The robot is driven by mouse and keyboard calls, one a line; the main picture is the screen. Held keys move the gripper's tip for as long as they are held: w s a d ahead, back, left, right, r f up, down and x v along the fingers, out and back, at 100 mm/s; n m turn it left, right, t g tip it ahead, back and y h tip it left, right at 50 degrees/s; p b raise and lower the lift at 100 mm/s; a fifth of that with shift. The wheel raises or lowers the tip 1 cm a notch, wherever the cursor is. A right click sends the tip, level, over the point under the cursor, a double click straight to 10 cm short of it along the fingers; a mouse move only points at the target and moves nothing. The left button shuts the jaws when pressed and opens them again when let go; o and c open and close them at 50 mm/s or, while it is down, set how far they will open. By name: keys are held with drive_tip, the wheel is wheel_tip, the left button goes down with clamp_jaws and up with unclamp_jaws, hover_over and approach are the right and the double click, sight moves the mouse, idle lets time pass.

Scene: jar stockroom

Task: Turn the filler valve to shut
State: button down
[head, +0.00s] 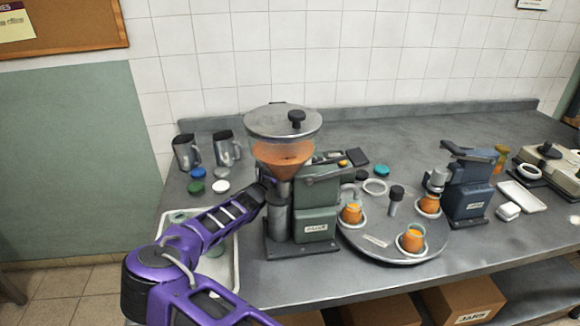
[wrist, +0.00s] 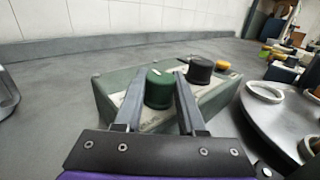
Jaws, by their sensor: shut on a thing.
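The filler (head: 315,200) stands on the bench in the head view, a grey-green machine with a clear hopper (head: 283,152) holding orange contents under a grey lid. My arm reaches in from the lower left and its end passes behind the filler, so the fingers are hidden there. In the wrist view my gripper (wrist: 158,78) has its two fingers on either side of a green knob (wrist: 158,92) and is shut on it. The knob stands on a grey-green box (wrist: 115,85), beside a black knob (wrist: 199,70). I cannot tell the valve's setting.
A round turntable (head: 385,252) with several orange-filled jars (head: 412,238) is right of the filler. A dark blue machine (head: 467,190) stands beyond it. Two metal mugs (head: 228,148) and loose lids (head: 220,186) are at left. A white tray (head: 232,262) lies under my arm.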

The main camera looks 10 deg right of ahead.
drive_tip(key=c, duration=0.5)
unclamp_jaws()
wheel_tip(320, 180, up, 10)
